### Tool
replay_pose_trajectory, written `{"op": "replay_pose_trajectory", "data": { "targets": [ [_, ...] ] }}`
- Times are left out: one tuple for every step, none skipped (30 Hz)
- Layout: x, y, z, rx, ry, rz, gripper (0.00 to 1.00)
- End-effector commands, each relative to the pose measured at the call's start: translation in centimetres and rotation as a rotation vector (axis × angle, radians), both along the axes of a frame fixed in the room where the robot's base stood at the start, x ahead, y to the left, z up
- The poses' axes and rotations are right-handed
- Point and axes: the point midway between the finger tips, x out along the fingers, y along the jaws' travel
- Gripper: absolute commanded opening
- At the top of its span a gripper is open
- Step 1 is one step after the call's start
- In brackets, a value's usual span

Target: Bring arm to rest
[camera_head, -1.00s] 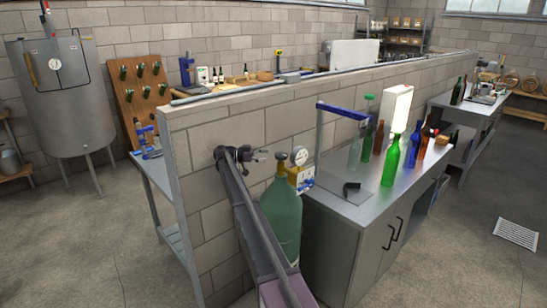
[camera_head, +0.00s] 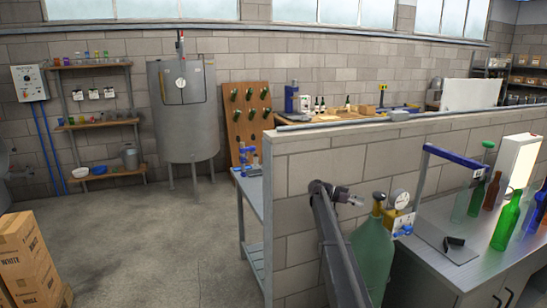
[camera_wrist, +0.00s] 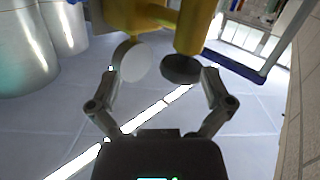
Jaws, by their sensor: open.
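My gripper (camera_head: 358,201) is at the end of my dark arm, in front of the block wall's near end and left of the green gas cylinder (camera_head: 374,255). In the wrist view its two fingers (camera_wrist: 157,72) are spread wide, with nothing held between them. Beyond the fingertips, a yellow body (camera_wrist: 150,17) with a pale disc and a dark disc fills the upper middle. It looks like the yellow regulator with a round gauge (camera_head: 400,199) by the cylinder. I cannot tell how near the fingers are to it.
The block wall (camera_head: 330,152) borders my arm. A metal bench (camera_head: 460,225) with bottles and a blue-armed device stands right. A small side table (camera_head: 251,190) is left of the wall end. Cartons (camera_head: 22,250) stand lower left; the floor between is clear.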

Motion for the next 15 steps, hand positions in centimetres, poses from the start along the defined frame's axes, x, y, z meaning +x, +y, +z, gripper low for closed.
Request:
{"op": "replay_pose_trajectory", "data": {
  "targets": [
    [-2.4,0.3,-0.7,0.062,0.036,0.02,1.0],
    [-3.3,0.4,-1.2,0.104,0.061,0.034,1.0],
    [-4.7,0.7,-1.9,0.163,0.096,0.055,1.0],
    [-5.8,0.9,-2.5,0.21,0.124,0.073,1.0],
    [-6.8,1.1,-3.1,0.259,0.151,0.094,1.0],
    [-8.3,1.5,-3.9,0.322,0.19,0.122,1.0],
    [-9.3,1.8,-4.5,0.372,0.218,0.146,1.0],
    [-10.4,2.1,-5.1,0.419,0.246,0.171,1.0],
    [-11.8,2.6,-5.8,0.481,0.281,0.205,1.0],
    [-12.9,3.0,-6.4,0.528,0.308,0.233,1.0],
    [-13.9,3.4,-7.0,0.574,0.334,0.262,1.0],
    [-15.3,3.9,-7.7,0.633,0.368,0.3,1.0],
    [-16.4,4.4,-8.2,0.677,0.392,0.331,1.0],
    [-17.4,4.8,-8.7,0.72,0.416,0.364,1.0],
    [-18.8,5.5,-9.4,0.777,0.447,0.407,1.0]
  ]
}}
